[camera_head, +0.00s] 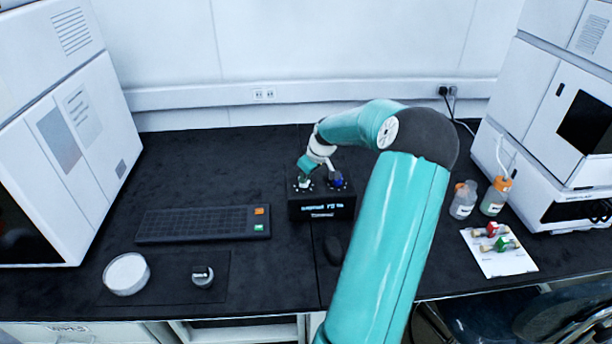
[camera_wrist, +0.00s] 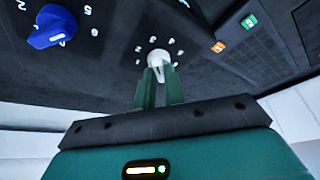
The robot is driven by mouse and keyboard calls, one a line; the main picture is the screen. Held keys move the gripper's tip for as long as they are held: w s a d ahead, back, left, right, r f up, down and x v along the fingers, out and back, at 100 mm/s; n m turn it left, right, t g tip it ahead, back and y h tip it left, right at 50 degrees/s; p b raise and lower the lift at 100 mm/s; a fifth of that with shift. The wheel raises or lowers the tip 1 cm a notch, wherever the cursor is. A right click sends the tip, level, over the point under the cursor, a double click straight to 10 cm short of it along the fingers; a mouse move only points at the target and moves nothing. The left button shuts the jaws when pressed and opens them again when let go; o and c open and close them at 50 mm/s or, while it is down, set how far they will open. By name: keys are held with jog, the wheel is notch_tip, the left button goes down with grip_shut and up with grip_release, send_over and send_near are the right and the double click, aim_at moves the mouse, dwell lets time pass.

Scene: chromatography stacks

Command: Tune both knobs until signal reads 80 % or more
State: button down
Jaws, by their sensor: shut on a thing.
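A small black box (camera_head: 322,210) with a lit display on its front stands near the middle of the bench. The display seems to start with "SIGNAL", but its value is too small to read surely. Two knobs sit on its top. The blue knob (camera_head: 338,181) is on the right in the head view and at the upper left in the wrist view (camera_wrist: 52,27). The white knob (camera_wrist: 158,58) is ringed by printed numbers. My gripper (camera_wrist: 158,76) is shut on the white knob, its green fingers on either side of it. In the head view my gripper (camera_head: 304,181) covers most of that knob.
A black keyboard (camera_head: 190,224) lies left of the box, and a dark mouse (camera_head: 334,250) lies in front of it. Bottles (camera_head: 463,200) and a white card (camera_head: 500,262) are at right. Large white instruments (camera_head: 62,130) flank the bench.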

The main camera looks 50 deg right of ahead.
dwell(0.3)
jog(key=c, duration=1.5)
grip_release()
jog(key=shift+r, duration=0.1)
jog(key=v, duration=1.3)
jog(key=shift+s+r, duration=0.1)
jog(key=shift+r, duration=0.2)
